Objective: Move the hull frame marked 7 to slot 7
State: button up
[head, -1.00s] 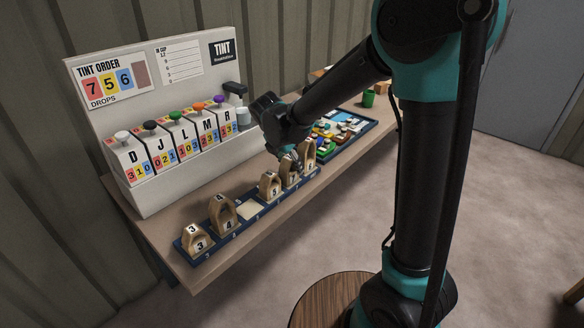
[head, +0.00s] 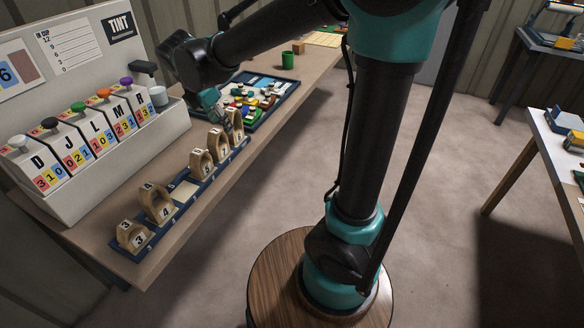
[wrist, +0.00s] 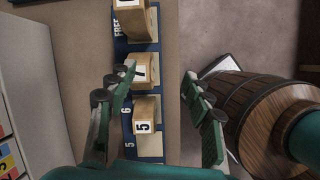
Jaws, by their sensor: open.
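Wooden hull frames with number tags stand in a row on a blue rack (head: 180,208). In the wrist view, a frame whose tag looks like 7 (wrist: 142,73) stands between my fingertips, apart from the right one. The frame marked 5 (wrist: 147,122) stands nearer the camera, and part of another frame (wrist: 134,22) shows at the top, its number unclear. My gripper (wrist: 156,84) is open and empty; in the head view it (head: 213,107) hangs just above the far frames. The frames marked 3 (head: 131,236) and 4 (head: 157,203) stand at the near end. The slot 7 label is not readable.
An empty pale slot (head: 185,191) lies between frames 4 and 5. The tint dispenser (head: 90,125) stands left of the rack. A barrel (wrist: 250,105) shows in the wrist view.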

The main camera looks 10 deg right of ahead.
jog(key=s+d+f+m+y, duration=0.1)
jog(key=s+d+f+m, duration=0.6)
jog(key=d+m, duration=0.4)
jog(key=s+d+f+m+y, duration=0.1)
jog(key=s+d+f+m, duration=0.6)
jog(key=d+m, duration=0.4)
jog(key=s+m, duration=0.1)
jog(key=m, duration=0.2)
jog(key=shift+s+d+t, duration=0.15)
jog(key=shift+d+t, duration=0.1)
jog(key=shift+t, duration=0.15)
jog(key=shift+o, duration=0.5)
